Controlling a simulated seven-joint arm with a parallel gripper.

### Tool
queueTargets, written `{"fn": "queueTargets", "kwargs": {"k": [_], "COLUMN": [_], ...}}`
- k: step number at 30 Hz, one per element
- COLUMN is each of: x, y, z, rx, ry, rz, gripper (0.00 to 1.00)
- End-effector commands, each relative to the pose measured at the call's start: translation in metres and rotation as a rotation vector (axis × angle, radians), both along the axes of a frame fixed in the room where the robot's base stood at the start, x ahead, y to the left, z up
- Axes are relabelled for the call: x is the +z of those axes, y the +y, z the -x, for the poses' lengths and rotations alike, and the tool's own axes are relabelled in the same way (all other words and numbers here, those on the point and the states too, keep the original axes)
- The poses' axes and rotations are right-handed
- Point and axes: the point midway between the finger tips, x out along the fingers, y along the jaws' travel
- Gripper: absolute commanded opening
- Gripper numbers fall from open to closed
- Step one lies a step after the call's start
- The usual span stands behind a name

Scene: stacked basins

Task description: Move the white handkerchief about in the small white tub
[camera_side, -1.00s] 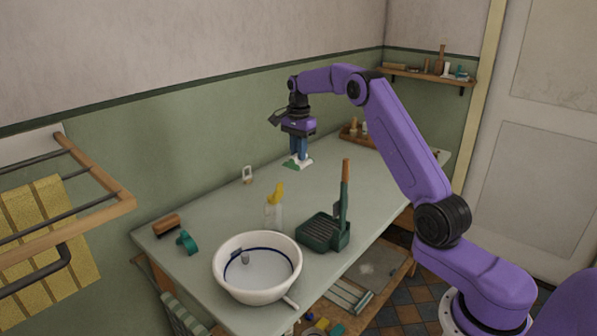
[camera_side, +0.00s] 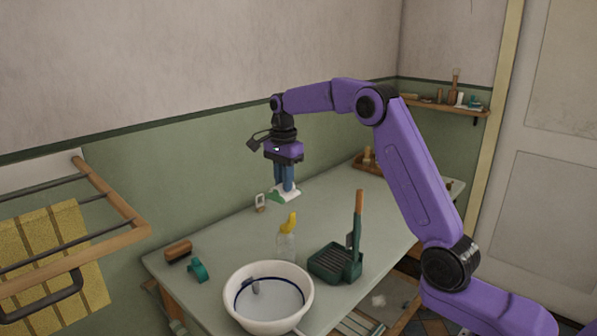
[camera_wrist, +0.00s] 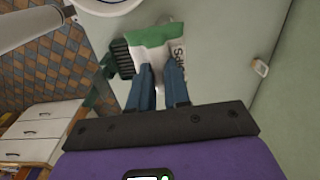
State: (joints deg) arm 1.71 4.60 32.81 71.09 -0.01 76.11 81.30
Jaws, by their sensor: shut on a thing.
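A white basin (camera_side: 236,308) with a blue ring inside stands at the front of the table. A small grey piece (camera_side: 256,287) sits at its inner far side; whether a smaller tub is stacked inside, I cannot tell. Its rim shows at the top of the wrist view (camera_wrist: 88,8). My gripper (camera_side: 285,188) is over the back of the table, well away from the basin, its fingers (camera_wrist: 158,68) pointing down. It is shut on a white and green packet-like thing (camera_wrist: 152,36) with dark lettering. I make out no plain white handkerchief.
A yellow-topped clear bottle (camera_side: 287,243) and a dark green caddy (camera_side: 325,264) with an upright brush (camera_side: 358,215) stand behind the basin. A brush (camera_side: 178,252) and a teal thing (camera_side: 197,271) lie at left. A small white-framed thing (camera_side: 260,202) stands near my gripper.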

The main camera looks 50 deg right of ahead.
Motion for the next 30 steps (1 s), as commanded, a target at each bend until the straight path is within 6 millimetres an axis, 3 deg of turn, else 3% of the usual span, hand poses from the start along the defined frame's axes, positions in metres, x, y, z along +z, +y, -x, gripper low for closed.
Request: {"fn": "queueTargets", "kwargs": {"k": [1,6,15,18,30], "x": [0.001,0.0,-0.005,-0.008,-0.095], "y": [0.023,0.082,0.14,0.152,0.149], "z": [0.008,0.038,0.082,0.094,0.092], "rx": [0.01,0.006,0.003,0.002,-0.001], "ry": [0.0,-0.001,-0.001,0.001,0.005], "rz": [0.0,0.0,0.0,0.0,0.001], "gripper": [0.0,0.0,0.0,0.0,0.0]}}
